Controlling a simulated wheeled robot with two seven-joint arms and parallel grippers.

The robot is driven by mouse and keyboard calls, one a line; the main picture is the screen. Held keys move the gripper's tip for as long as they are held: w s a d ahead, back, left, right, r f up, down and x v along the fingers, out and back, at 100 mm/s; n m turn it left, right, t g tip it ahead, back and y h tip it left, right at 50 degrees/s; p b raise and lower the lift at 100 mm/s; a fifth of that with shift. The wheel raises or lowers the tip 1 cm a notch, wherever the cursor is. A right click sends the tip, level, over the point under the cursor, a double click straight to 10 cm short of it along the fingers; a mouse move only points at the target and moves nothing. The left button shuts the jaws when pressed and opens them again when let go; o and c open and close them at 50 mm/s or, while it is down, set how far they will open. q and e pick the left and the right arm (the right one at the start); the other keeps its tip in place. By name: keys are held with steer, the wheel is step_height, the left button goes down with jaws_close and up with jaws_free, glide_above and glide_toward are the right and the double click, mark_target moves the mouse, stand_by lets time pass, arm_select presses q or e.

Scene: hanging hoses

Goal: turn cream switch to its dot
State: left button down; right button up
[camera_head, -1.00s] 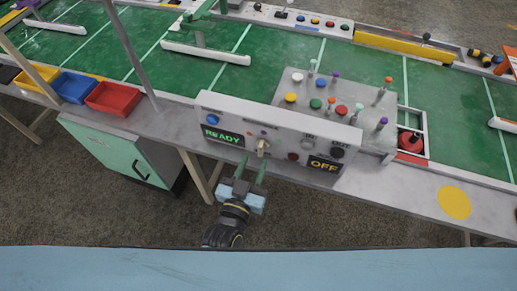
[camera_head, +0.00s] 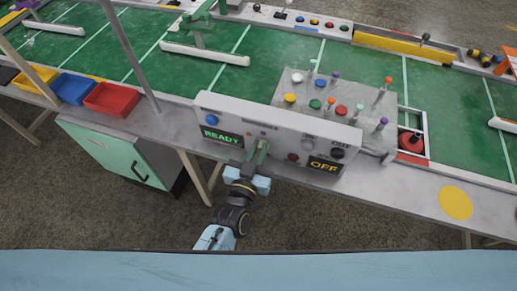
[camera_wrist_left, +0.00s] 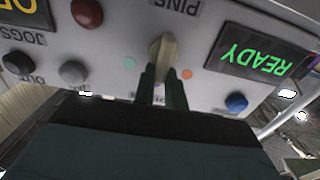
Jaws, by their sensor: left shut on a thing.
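The cream switch (camera_wrist_left: 166,50) is a ridged knob on the front of the grey panel (camera_wrist_left: 205,95). In the wrist view, which shows the panel upside down, the knob stands about upright. A teal dot (camera_wrist_left: 130,63) is on its left and an orange dot (camera_wrist_left: 187,74) on its lower right. My left gripper (camera_head: 258,153) is at the panel, its green fingers shut on the switch; the fingers also show in the wrist view (camera_wrist_left: 163,85). In the head view the gripper mostly hides the switch. My right gripper is in neither view.
Close by on the panel are a green READY display (camera_head: 221,136), a blue button (camera_wrist_left: 236,102), a dark red button (camera_head: 293,157) and an amber OFF display (camera_head: 325,165). Red (camera_head: 112,98) and blue (camera_head: 73,88) bins stand left on the bench.

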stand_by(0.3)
arm_select(q)
steer(key=n, duration=0.2)
steer(key=a+n, duration=0.1)
steer(key=n, duration=0.2)
steer(key=shift+w+f+n+p, duration=0.15)
steer(key=shift+n+p, duration=0.15)
steer(key=shift+p, duration=0.1)
steer(key=n, duration=0.4)
steer(key=n+b, duration=0.1)
steer(key=n, duration=0.1)
steer(key=shift+w+a+f, duration=0.1)
steer(key=shift+a+f, duration=0.25)
steer(key=shift+f, duration=0.05)
steer(key=shift+n, duration=0.3)
steer(key=c, duration=1.4)
jaws_free()
steer(key=shift+c, duration=0.2)
steer(key=v, duration=1.3)
steer(key=shift+s+p, duration=0.2)
steer(key=shift+p, duration=0.2)
